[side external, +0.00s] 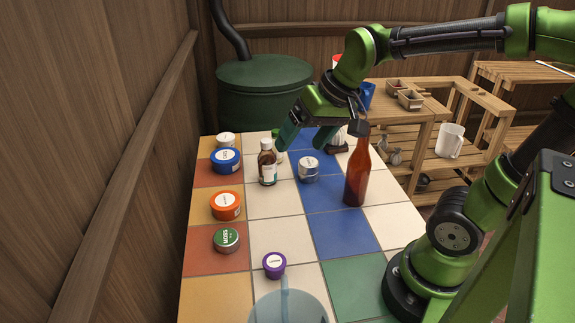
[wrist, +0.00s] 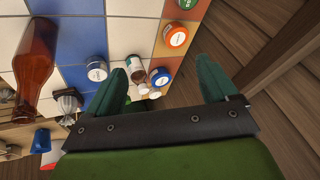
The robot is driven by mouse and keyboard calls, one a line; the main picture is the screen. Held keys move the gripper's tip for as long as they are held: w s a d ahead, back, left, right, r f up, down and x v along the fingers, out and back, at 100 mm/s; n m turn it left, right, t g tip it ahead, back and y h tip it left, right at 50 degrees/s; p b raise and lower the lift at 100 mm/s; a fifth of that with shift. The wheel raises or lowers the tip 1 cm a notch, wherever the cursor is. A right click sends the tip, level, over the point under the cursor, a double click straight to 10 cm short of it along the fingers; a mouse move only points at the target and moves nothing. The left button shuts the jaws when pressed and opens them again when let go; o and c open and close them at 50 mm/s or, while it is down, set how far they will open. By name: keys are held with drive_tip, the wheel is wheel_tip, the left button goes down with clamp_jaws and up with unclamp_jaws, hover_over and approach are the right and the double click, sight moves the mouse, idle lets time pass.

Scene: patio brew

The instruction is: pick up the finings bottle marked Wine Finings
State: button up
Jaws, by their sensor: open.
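A small brown bottle (side external: 267,163) with a white cap and a pale label stands upright on the tiled table in the side view. Its label is too small to read, so I cannot confirm that it says Wine Finings. It also shows in the wrist view (wrist: 136,68), close to the left finger. A second pale item (side external: 279,156) is partly hidden behind it. My gripper (side external: 287,138) is open, its fingers just right of and above the brown bottle in the side view. In the wrist view my gripper (wrist: 162,66) has nothing clamped between its fingers.
A tall amber bottle (side external: 357,175) and a small lidded jar (side external: 308,169) stand to the right. A blue tin (side external: 226,161), an orange tin (side external: 225,205), a green tin (side external: 227,240) and a purple-lidded jar (side external: 274,265) stand left and front. Bare tiles lie between.

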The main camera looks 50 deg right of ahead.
drive_tip(key=w+d+g, duration=0.2)
drive_tip(key=w+d, duration=0.3)
drive_tip(key=w, duration=0.5)
drive_tip(key=n+g+h, duration=0.1)
drive_tip(key=g, duration=0.2)
hover_over(267, 151)
drive_tip(key=d, duration=0.1)
wheel_tip(267, 151, down, 2)
drive_tip(key=shift+w+r+n, duration=0.7)
drive_tip(key=shift+r, duration=0.2)
drive_tip(key=f, duration=1.1)
drive_tip(key=shift+d, duration=0.25)
drive_tip(key=f, duration=0.4)
drive_tip(key=shift+s+a+f, duration=0.1)
drive_tip(key=shift+s+a, duration=0.2)
drive_tip(key=shift+a, duration=0.05)
drive_tip(key=shift+f, duration=0.55)
drive_tip(key=c, duration=1.3)
drive_tip(key=shift+r, duration=0.1)
